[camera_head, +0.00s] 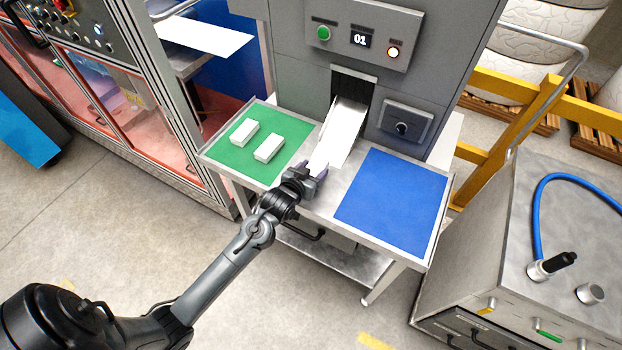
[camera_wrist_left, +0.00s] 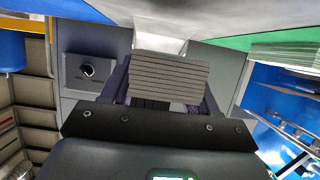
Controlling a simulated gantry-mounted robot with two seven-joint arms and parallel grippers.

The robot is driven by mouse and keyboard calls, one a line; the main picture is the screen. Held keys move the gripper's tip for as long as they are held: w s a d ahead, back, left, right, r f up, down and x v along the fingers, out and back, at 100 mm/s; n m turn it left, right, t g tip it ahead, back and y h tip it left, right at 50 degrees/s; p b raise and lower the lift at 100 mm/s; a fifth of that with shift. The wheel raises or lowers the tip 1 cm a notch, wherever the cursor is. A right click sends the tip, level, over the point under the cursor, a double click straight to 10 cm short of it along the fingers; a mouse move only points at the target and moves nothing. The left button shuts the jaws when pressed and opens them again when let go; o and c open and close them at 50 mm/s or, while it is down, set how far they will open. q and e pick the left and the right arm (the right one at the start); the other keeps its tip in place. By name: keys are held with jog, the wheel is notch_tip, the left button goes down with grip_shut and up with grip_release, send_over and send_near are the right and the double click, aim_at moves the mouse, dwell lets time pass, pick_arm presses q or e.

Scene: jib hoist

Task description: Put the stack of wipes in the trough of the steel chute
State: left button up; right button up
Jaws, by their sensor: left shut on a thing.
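My left gripper (camera_head: 314,172) is shut on a stack of wipes (camera_head: 319,157), white and narrow, just left of the chute's lower end. In the left wrist view the stack (camera_wrist_left: 168,78) shows its layered edge between the two fingers, slightly tilted. The steel chute (camera_head: 346,128) slopes down from a dark opening in the grey machine to the table. Its trough looks pale and empty. The stack looks close beside the chute wall; I cannot tell whether they touch. My right gripper is not in view.
Two white stacks (camera_head: 244,132) (camera_head: 268,148) lie on the green mat (camera_head: 222,151) at left. The blue mat (camera_head: 392,203) at right is bare. The grey machine (camera_head: 300,60) stands behind the table. A grey cabinet with a blue hose (camera_head: 538,205) stands at far right.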

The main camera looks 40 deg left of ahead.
pick_arm(q)
jog(key=shift+a+f, duration=0.25)
jog(key=shift+a, duration=0.05)
jog(key=shift+f+b, duration=0.3)
jog(key=shift+f, duration=1.65)
jog(key=shift+f, duration=0.1)
jog(key=o, duration=1.2)
